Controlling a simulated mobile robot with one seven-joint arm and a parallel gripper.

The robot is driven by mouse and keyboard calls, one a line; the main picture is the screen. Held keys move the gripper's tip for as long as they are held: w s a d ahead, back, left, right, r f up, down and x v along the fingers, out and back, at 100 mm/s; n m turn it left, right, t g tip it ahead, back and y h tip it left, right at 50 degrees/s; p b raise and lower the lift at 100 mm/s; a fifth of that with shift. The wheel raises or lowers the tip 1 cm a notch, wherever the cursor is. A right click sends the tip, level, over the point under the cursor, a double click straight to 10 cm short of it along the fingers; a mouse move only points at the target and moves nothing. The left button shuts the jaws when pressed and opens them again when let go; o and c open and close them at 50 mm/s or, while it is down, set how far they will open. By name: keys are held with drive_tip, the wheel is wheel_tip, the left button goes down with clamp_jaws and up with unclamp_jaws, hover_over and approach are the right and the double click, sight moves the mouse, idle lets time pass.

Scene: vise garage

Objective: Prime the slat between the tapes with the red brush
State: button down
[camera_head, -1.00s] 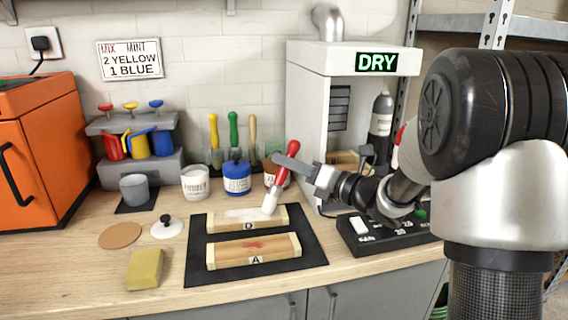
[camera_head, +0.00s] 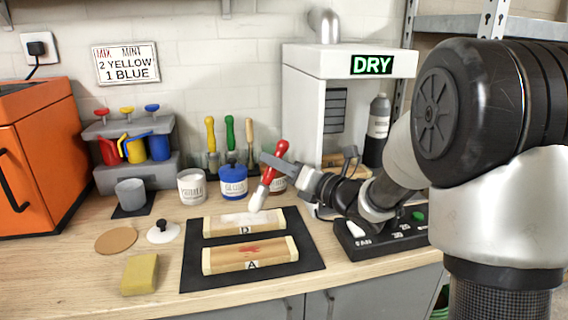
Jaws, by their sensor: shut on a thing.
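My gripper (camera_head: 270,163) is shut on the red brush (camera_head: 268,176), gripping its red handle. The brush is tilted, with its pale bristle end down at the far edge of slat D. Slat D (camera_head: 229,230) is the far slat on the black mat (camera_head: 192,268); it has a whitish coat on its middle and bare wood at its ends. Slat A (camera_head: 229,260) lies nearer, with a red mark on its top and pale ends. I cannot tell whether the bristles touch slat D or are just above it.
A white jar (camera_head: 192,187) and a blue jar (camera_head: 233,182) stand behind the mat. A yellow sponge (camera_head: 140,275), a cork disc (camera_head: 117,240) and a white lid (camera_head: 164,232) lie to its left. A black control panel (camera_head: 385,236) sits right, before the DRY booth (camera_head: 346,62).

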drive_tip(key=s+a, duration=0.2)
drive_tip(key=a, duration=0.8)
drive_tip(key=shift+s+a+f, duration=0.15)
drive_tip(key=shift+a+f, duration=0.1)
drive_tip(key=shift+f, duration=0.05)
idle(0.5)
drive_tip(key=shift+r+p, duration=0.35)
drive_tip(key=shift+r, duration=2.75)
wheel_tip(320, 180, up, 3)
drive_tip(key=shift+f+p, duration=0.1)
drive_tip(key=shift+p, duration=0.5)
drive_tip(key=shift+f, duration=0.1)
